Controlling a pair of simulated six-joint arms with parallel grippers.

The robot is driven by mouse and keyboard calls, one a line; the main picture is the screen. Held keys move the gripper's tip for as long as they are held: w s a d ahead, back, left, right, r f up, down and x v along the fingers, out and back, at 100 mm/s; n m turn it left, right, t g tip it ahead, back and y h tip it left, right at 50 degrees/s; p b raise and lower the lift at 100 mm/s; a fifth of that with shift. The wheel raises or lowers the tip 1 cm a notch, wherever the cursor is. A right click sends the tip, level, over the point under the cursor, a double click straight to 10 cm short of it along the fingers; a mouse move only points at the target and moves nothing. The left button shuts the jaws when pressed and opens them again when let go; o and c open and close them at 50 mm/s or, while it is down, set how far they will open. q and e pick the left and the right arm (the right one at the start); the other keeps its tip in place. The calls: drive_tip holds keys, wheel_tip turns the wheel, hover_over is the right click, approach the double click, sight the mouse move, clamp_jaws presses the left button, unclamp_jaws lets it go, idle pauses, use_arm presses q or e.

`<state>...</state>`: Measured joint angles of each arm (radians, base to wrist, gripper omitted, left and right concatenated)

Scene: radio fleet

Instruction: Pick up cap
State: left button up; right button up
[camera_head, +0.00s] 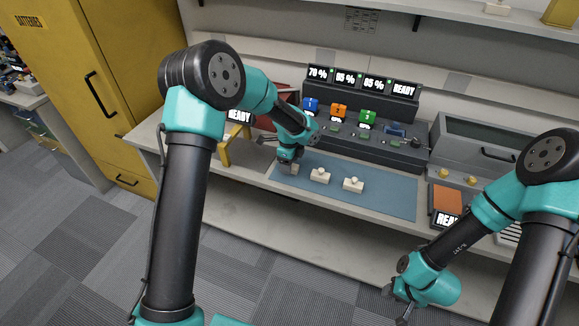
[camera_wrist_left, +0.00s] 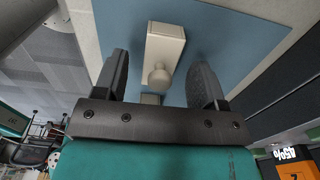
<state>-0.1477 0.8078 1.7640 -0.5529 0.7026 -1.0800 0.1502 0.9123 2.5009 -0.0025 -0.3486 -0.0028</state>
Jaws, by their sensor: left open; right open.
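Several cream caps, each a small block with a round knob on top, sit on the blue mat (camera_head: 393,204). In the head view one cap (camera_head: 320,176) is in the middle and another cap (camera_head: 353,185) is to its right. A third cap (camera_head: 294,169) is partly hidden by my left gripper (camera_head: 284,166), which is low over the mat's left end. In the left wrist view the open fingers of my left gripper (camera_wrist_left: 162,82) have a cap (camera_wrist_left: 165,45) showing between them, not gripped. My right gripper (camera_head: 396,301) is open and empty in front of the bench.
A dark charger console (camera_head: 375,152) with blue, orange and green modules stands behind the mat. A yellow stand (camera_head: 228,151) is left, and a grey lidded box (camera_head: 478,152) and orange pad (camera_head: 447,199) are right.

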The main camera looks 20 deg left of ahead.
use_arm(q)
drive_tip(key=shift+f, duration=0.6)
drive_tip(key=shift+c, duration=0.5)
drive_tip(key=c, duration=0.9)
